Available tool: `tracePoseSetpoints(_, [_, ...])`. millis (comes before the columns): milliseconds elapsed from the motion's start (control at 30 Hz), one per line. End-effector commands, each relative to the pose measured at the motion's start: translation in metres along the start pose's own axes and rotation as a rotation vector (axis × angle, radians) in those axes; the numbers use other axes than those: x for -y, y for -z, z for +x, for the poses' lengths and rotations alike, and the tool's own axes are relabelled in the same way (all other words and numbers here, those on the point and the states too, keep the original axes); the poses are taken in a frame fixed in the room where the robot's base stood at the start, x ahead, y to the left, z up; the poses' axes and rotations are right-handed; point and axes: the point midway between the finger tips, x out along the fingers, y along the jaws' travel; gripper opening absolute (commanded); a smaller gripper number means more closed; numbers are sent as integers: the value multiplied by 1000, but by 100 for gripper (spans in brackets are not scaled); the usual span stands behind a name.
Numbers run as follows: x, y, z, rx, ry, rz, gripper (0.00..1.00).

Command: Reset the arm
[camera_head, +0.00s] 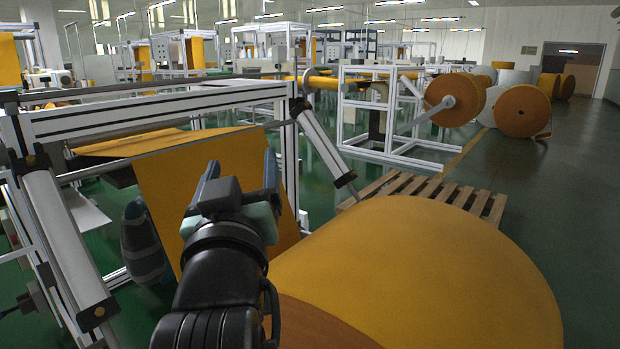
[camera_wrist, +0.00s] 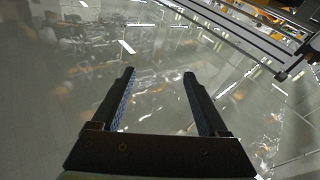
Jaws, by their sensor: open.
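My gripper (camera_head: 242,168) is raised in the lower middle of the head view, in front of a hanging orange felt sheet (camera_head: 178,185). Its two fingers stand apart with nothing between them. They also show apart and empty in the wrist view (camera_wrist: 158,76), against a blurred, tilted view of the hall. My black arm comes up from the bottom edge of the head view. A large orange felt roll (camera_head: 425,265) lies close to the right of my arm. Any gap between them is hard to judge.
A white metal machine frame (camera_head: 190,101) stands at the left and behind the gripper, with angled struts (camera_head: 325,142). A wooden pallet (camera_head: 425,190) lies behind the large roll. More felt rolls (camera_head: 522,111) stand farther back. The green floor (camera_head: 570,200) at right is clear.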

Motion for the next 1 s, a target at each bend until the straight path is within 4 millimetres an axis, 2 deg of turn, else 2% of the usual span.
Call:
tracePoseSetpoints(33, [-23, 30, -17, -97, -38, 32, 77])
tracePoseSetpoints(100, [-48, 68, -42, -227, -79, 72, 77])
tracePoseSetpoints(167, [-66, 99, -67, -337, -107, 100, 77])
tracePoseSetpoints(200, [-78, 118, -86, -409, -124, 116, 77])
tracePoseSetpoints(333, [-107, 172, -152, -637, -169, 153, 77])
tracePoseSetpoints(400, [-112, 205, -138, -620, -160, 156, 77])
tracePoseSetpoints(1000, [-149, 382, -102, -613, -158, 154, 77])
